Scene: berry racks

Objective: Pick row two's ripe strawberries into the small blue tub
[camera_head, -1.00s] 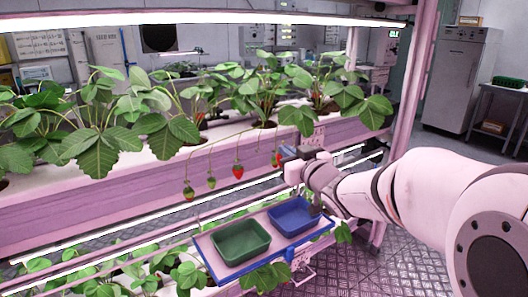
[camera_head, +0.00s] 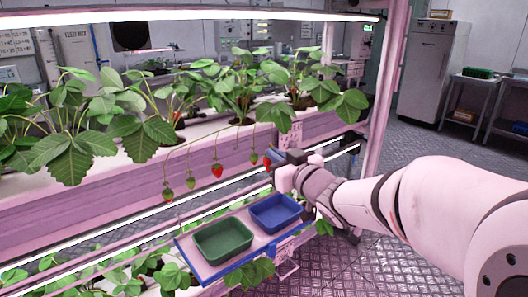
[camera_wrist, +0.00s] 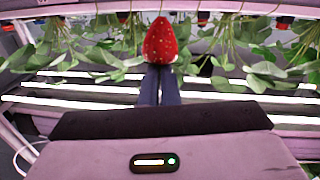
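A ripe red strawberry (camera_wrist: 160,40) hangs at my gripper's fingertips. The wrist view seems upside down, so the fingers meet at the berry's stem end. My gripper (camera_wrist: 160,72) has its fingers close together there and looks shut on the stem; the pinch itself is hidden. In the head view, my gripper (camera_head: 275,160) is at the rack front with this berry (camera_head: 267,163) just below its tip. Another red strawberry (camera_head: 218,171) hangs to the left. Greenish berries (camera_head: 191,182) hang beside it. The small blue tub (camera_head: 292,221) is empty, below my gripper.
An empty green tub (camera_head: 203,252) stands left of the blue one on a blue-rimmed tray (camera_head: 186,260). The planted gutter (camera_head: 95,185) runs behind, with leaves above it. More plants grow lower down. A rack post (camera_head: 385,80) stands right of my gripper.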

